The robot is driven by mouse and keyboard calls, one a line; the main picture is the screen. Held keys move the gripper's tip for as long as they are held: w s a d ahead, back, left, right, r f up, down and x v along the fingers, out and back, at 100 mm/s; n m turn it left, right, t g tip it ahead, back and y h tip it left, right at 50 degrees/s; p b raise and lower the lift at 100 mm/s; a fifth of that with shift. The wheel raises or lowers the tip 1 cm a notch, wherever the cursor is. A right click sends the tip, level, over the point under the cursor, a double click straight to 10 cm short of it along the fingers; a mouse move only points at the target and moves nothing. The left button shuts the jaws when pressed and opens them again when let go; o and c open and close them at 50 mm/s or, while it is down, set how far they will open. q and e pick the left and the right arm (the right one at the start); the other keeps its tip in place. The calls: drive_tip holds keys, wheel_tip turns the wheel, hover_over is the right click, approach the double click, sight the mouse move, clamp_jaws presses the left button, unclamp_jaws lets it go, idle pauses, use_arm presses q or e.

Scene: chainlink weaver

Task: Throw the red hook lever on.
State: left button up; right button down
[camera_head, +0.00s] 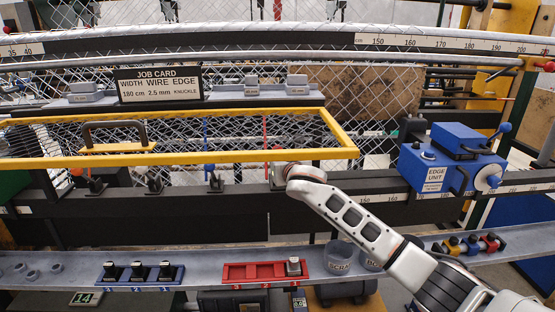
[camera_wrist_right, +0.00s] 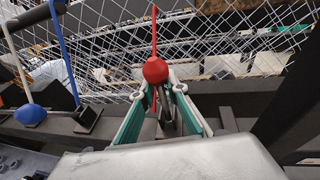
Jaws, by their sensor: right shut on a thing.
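The red hook lever shows in the right wrist view as a round red knob (camera_wrist_right: 156,70) with a thin red rod rising behind it. In the head view its red rod (camera_head: 265,130) stands upright behind the yellow frame. My right gripper (camera_wrist_right: 159,86) is shut on the red lever, with its green-padded fingers on either side just below the knob. In the head view my right arm reaches in from the lower right and its wrist hides the lever's lower end. My left gripper is in neither view.
The yellow frame (camera_head: 200,158) spans close behind my gripper. A blue edge unit (camera_head: 435,178) stands right; a red tray (camera_head: 240,272) sits below.

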drive_tip(key=shift+w+r, duration=0.1)
drive_tip(key=shift+r, duration=0.45)
drive_tip(key=c, duration=2)
unclamp_jaws()
drive_tip(key=shift+o, duration=0.4)
drive_tip(key=shift+f, duration=0.3)
drive_tip(key=v, duration=1.2)
